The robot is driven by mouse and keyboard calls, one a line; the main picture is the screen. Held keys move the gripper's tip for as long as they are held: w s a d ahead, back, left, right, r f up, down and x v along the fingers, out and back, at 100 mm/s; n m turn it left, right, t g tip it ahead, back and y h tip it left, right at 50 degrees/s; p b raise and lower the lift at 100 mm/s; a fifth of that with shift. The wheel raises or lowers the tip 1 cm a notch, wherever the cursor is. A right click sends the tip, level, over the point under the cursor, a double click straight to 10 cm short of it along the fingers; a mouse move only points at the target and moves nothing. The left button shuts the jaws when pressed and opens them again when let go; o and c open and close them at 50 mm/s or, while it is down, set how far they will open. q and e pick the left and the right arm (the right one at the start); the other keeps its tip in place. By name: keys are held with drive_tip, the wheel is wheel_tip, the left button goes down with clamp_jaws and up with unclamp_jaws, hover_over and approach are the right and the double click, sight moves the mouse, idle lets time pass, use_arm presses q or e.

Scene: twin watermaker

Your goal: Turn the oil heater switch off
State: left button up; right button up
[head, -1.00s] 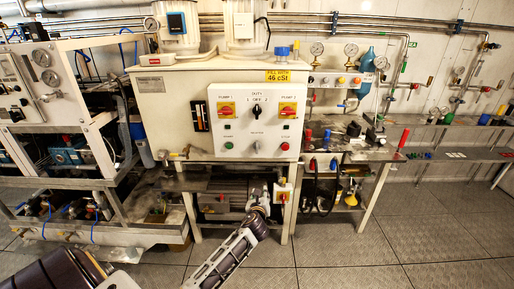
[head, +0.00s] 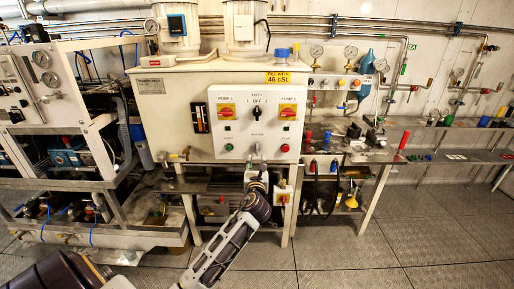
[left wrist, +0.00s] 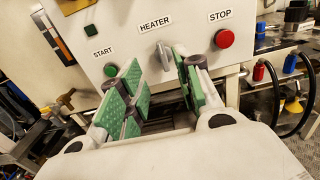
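The oil heater switch (left wrist: 164,56) is a grey lever under the HEATER label on the white control panel (head: 232,100). My left gripper (left wrist: 158,72) is open. Its green-padded fingers are on either side of the lever in the picture, and I cannot tell if they touch it. My right gripper is not in view.
Above the heater row are two red-and-yellow pump switches (head: 227,112) (head: 289,111) and a black duty selector (head: 257,112). A red-and-yellow isolator (head: 283,198) sits low beside my arm. A bench (head: 355,154) with valves stands to the right.

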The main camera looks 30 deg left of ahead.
use_arm(q)
approach(257, 146)
drive_tip(key=shift+x, duration=1.3)
drive_tip(key=shift+b+x, duration=0.35)
drive_tip(key=shift+x, duration=0.85)
drive_tip(key=shift+w+a, duration=0.2)
drive_tip(key=shift+w, duration=0.1)
drive_tip(key=shift+x, duration=1.95)
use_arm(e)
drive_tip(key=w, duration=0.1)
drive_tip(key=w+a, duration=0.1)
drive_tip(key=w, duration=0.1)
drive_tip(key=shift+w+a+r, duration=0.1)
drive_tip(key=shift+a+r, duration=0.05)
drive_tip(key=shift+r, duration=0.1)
use_arm(q)
drive_tip(key=shift+c, duration=0.3)
clamp_jaws()
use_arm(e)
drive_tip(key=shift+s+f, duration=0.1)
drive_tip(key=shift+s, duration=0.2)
